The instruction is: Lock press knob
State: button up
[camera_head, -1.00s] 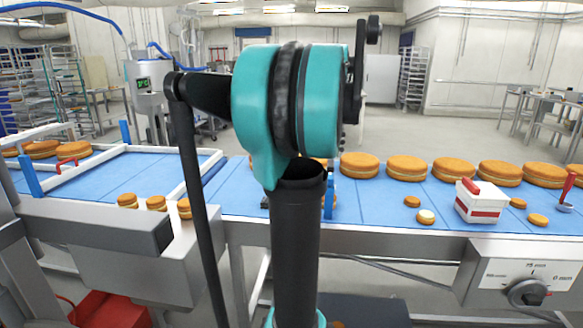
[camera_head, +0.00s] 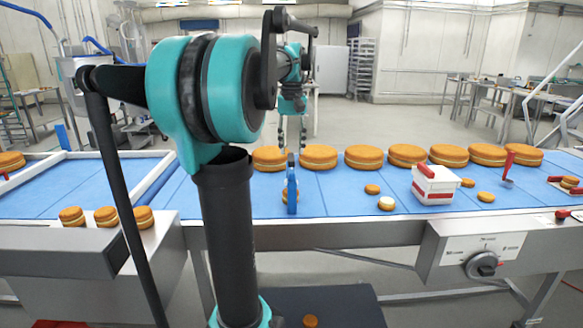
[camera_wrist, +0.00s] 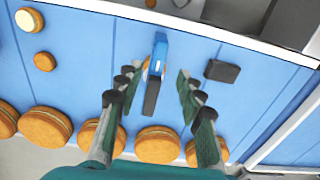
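A black rotary knob (camera_head: 484,266) sits on a pale marked panel (camera_head: 470,258) on the conveyor's front, at the lower right of the head view. The markings are too small to read, and I cannot tell whether it is locked. A small red knob (camera_head: 563,214) shows at the far right edge of the conveyor. My gripper (camera_head: 292,140) hangs over the belt's far side, well left of both knobs. In the wrist view my gripper (camera_wrist: 155,80) is open and empty, fingers either side of a blue upright (camera_wrist: 159,52) seen below. Neither knob is identifiable in the wrist view.
The blue belt (camera_head: 340,200) carries a row of large filled rounds (camera_head: 364,157) along its far side. A white box with red stripes (camera_head: 436,188) and a red-handled tool (camera_head: 508,165) stand at the right. A black block (camera_wrist: 222,71) lies beside the blue upright.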

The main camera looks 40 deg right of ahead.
aim_at(292, 170)
notch_tip(292, 170, down, 7)
jog(key=shift+f, duration=0.15)
dwell(0.4)
grip_shut()
